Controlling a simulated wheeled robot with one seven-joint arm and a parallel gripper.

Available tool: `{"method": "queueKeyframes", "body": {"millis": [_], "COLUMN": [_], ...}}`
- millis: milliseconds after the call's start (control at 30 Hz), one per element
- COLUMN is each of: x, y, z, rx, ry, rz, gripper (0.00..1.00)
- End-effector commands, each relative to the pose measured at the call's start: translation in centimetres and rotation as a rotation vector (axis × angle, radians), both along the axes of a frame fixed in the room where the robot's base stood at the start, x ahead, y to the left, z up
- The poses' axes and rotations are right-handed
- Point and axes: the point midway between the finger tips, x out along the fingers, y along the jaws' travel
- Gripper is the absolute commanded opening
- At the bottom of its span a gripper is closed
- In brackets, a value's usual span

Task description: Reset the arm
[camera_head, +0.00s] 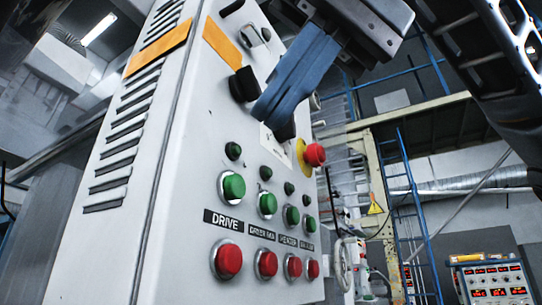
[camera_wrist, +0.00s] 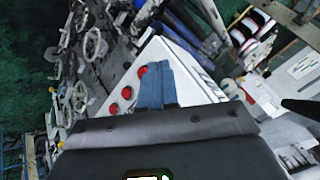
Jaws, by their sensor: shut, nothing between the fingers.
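My gripper (camera_head: 268,112) comes in from the upper right in the head view. Its blue fingers are together and hold nothing. The fingertips overlap the upper part of a white control panel (camera_head: 185,150), near a black knob (camera_head: 244,84); I cannot tell whether they touch. In the wrist view the closed fingers (camera_wrist: 155,72) point at the white panel box (camera_wrist: 190,80), with red buttons (camera_wrist: 126,93) to their left. My dark arm link shows at the upper right of the head view.
The panel has a row of green buttons (camera_head: 233,187), red buttons (camera_head: 229,260) below, and a red emergency stop (camera_head: 314,155) on its right side. A blue ladder (camera_head: 410,215) and a panel with red displays (camera_head: 492,280) stand farther right. Spools (camera_wrist: 250,30) show in the wrist view.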

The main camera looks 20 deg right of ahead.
Motion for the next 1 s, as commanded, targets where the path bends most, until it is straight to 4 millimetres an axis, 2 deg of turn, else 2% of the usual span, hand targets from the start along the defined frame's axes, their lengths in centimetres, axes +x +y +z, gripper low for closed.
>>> {"method": "queueKeyframes", "body": {"millis": [200, 600, 767, 1000], "x": [-1.3, -1.4, -1.3, -1.3], "y": [0.0, -0.1, -0.6, -1.5], "z": [1.7, 1.7, 0.7, -0.9], "rx": [-0.001, 0.031, 0.181, 0.496], "ry": [0.0, 0.023, 0.134, 0.402], "rz": [0.0, 0.009, 0.054, 0.143], "gripper": [0.0, 0.0, 0.0, 0.0]}}
